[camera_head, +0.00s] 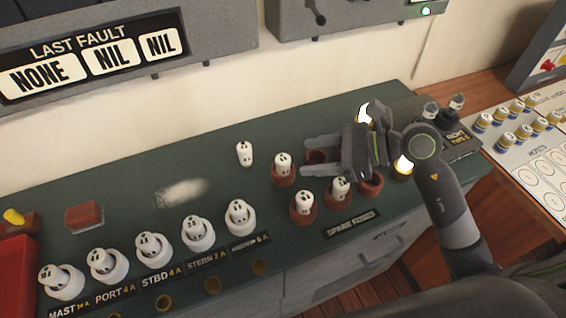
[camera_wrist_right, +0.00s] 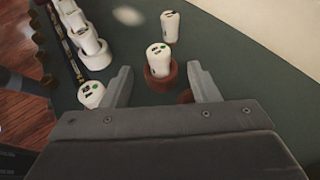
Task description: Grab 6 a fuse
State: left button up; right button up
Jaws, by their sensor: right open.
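White fuses stand in the spare-fuse rack's red-brown cups: a back fuse (camera_head: 283,162), a front-left fuse (camera_head: 303,203) and a front-right fuse (camera_head: 340,188). Another white fuse (camera_head: 244,152) stands on the green counter to the left. My right gripper (camera_head: 306,156) is open and empty, its fingers pointing left toward the back fuse. In the right wrist view the back fuse (camera_wrist_right: 158,56) in its cup lies just ahead, between the open fingertips (camera_wrist_right: 158,72). The fuse ratings are too small to read. My left gripper is out of view.
Labelled white sockets with fuses, MAST to ANCHOR, line the counter's front left, the ANCHOR one (camera_head: 240,217) nearest. An empty cup (camera_head: 371,184) sits right of the front fuses. A red block (camera_head: 84,215) lies left. The wall rises behind the counter.

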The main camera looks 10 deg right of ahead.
aim_at(282, 158)
jog(key=shift+p+x, duration=0.35)
jog(key=shift+x, duration=1.45)
jog(key=shift+w+a+p, duration=0.2)
jog(key=shift+a+p, duration=0.2)
jog(key=shift+a, duration=0.15)
jog(key=p+x, duration=0.1)
jog(key=x, duration=0.2)
jog(key=shift+a+r, duration=0.1)
jog(key=shift+w+a+f, duration=0.15)
jog(key=shift+a+f, duration=0.2)
jog(key=shift+a, duration=0.1)
jog(key=c, duration=1.1)
